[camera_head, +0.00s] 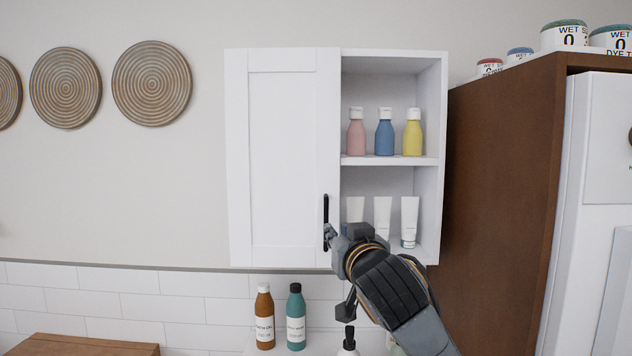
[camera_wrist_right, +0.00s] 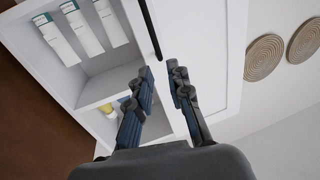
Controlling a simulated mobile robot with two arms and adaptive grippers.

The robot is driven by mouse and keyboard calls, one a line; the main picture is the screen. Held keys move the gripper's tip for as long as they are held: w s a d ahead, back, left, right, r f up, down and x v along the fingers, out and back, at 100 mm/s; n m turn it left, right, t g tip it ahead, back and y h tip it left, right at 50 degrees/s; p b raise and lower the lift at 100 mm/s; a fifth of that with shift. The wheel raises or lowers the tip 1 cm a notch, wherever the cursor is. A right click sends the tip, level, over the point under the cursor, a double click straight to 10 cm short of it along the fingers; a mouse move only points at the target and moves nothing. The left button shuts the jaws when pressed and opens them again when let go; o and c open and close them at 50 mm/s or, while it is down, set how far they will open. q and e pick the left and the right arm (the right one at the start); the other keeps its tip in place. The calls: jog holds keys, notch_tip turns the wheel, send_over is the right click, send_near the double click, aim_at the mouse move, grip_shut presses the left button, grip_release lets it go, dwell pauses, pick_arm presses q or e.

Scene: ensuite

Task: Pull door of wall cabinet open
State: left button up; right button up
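The white wall cabinet (camera_head: 443,160) hangs on the wall in the head view. Its door (camera_head: 285,150) covers the left half and looks shut or nearly so. A black vertical bar handle (camera_head: 326,210) sits at the door's lower right edge. My right gripper (camera_head: 330,234) is at the handle's lower part and hides some of it. In the right wrist view the two fingers (camera_wrist_right: 162,84) are apart, with the handle (camera_wrist_right: 150,30) just ahead, in line with the gap. I cannot tell whether they touch it. My left gripper is not in view.
Open shelves right of the door hold bottles (camera_head: 385,135) and white tubes (camera_head: 409,222). A brown bottle (camera_head: 264,318) and a teal bottle (camera_head: 296,318) stand below the cabinet. A tall brown panel (camera_head: 510,170) stands close on the right. Wall left of the door is clear below round plaques (camera_head: 152,84).

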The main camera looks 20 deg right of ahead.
aim_at(326, 213)
jog(key=w+p, duration=0.1)
jog(key=w, duration=0.3)
jog(key=w+d+p, duration=0.1)
jog(key=w+p, duration=0.1)
jog(key=w, duration=0.2)
jog(key=w+p, duration=0.1)
jog(key=w, duration=0.3)
jog(key=shift+w+d+r, duration=0.2)
jog(key=shift+d+r, duration=0.1)
jog(key=shift+r, duration=0.1)
jog(key=shift+w+d+f+p, duration=0.1)
jog(key=shift+w+p, duration=0.35)
jog(key=shift+w, duration=0.25)
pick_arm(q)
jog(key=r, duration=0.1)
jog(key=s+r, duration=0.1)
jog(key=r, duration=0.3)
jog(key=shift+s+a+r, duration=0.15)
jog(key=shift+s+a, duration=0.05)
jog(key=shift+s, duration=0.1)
pick_arm(e)
grip_shut()
